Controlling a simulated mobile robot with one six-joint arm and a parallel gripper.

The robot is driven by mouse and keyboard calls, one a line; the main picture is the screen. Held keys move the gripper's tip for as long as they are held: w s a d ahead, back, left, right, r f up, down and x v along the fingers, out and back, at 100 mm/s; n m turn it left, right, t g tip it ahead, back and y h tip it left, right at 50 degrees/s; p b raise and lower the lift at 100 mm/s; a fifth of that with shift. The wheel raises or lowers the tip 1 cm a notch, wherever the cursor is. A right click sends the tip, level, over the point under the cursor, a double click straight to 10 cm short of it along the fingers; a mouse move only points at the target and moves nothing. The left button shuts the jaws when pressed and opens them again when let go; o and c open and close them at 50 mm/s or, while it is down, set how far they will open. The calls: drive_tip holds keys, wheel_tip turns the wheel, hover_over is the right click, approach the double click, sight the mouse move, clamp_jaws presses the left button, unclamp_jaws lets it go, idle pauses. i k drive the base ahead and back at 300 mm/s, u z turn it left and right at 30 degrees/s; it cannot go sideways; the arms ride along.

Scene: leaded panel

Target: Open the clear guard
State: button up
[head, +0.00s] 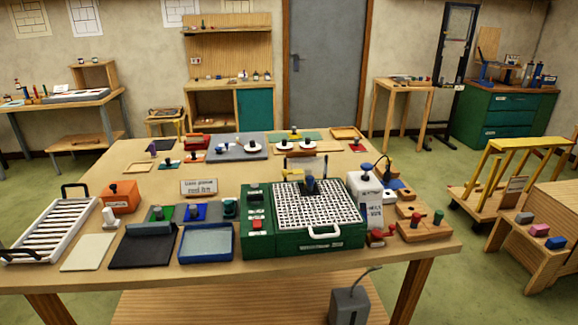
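A green machine (255,198) with a white grid top (340,210) stands at the front right of the middle of the workbench. A small dark blue part (309,185) stands up from the grid near its back. A pale, see-through upright panel (305,166) shows behind that part; it looks like the clear guard, but it is too small to tell its hinge or exact position. A white handle (322,233) sits at the front edge of the grid. My gripper is not in view.
A card (199,187) reading "red lit" stands left of the machine. A blue tray (206,242) and a dark mat (143,247) lie beside it. A white box (366,187) and a wooden block (424,231) stand to its right.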

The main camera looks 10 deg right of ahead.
sight(284, 172)
drive_tip(key=i, duration=0.95)
drive_tip(key=z, duration=0.05)
